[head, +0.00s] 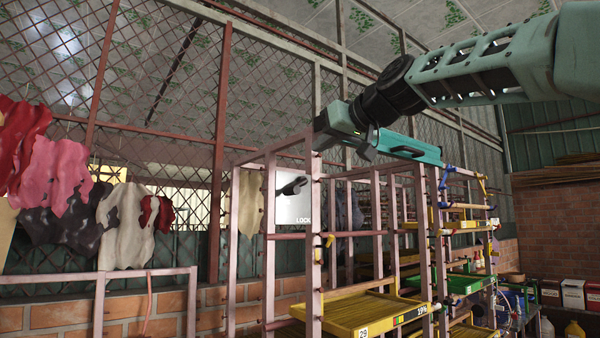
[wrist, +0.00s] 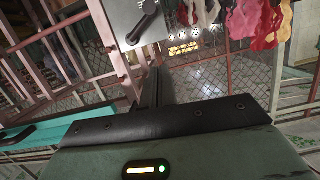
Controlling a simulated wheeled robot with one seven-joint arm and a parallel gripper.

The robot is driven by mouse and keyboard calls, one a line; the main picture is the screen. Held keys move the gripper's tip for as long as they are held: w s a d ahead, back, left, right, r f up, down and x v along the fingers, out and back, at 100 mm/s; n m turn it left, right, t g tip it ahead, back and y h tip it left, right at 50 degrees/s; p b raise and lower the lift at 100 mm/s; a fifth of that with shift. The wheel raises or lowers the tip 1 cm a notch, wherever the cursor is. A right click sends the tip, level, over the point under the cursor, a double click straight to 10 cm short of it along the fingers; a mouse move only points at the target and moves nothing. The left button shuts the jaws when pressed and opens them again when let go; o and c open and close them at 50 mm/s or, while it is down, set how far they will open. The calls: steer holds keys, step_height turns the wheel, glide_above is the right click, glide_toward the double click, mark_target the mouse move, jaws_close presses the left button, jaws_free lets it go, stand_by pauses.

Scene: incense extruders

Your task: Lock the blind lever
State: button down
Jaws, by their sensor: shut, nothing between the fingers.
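The blind lever (head: 292,186) is a dark handle on a pale panel (head: 283,211) marked LOCK. It lies nearly level, tilted slightly, in the head view. The lever also shows at the top of the wrist view (wrist: 143,24), on the pale panel (wrist: 118,14). My gripper's fingers (wrist: 156,74) are together and empty, pointing toward the panel's lower edge in the wrist view. A gap seems to separate them from the lever, though the depth is hard to judge. In the head view the gripper body is above and right of the panel, and its fingertips are not clear.
Pink metal posts (head: 317,235) frame the panel closely. A yellow tray (head: 365,312) sits on the rack below right. A teal piece with a black handle (head: 412,152) is beside my gripper. Coloured cloth-like pieces (head: 70,175) hang at left, before a mesh wall.

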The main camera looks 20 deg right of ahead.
steer(key=w+a+f+p, duration=0.2)
steer(key=w+f+p, duration=0.2)
steer(key=w+f, duration=0.2)
steer(key=shift+w+a, duration=0.35)
steer(key=shift+w, duration=0.15)
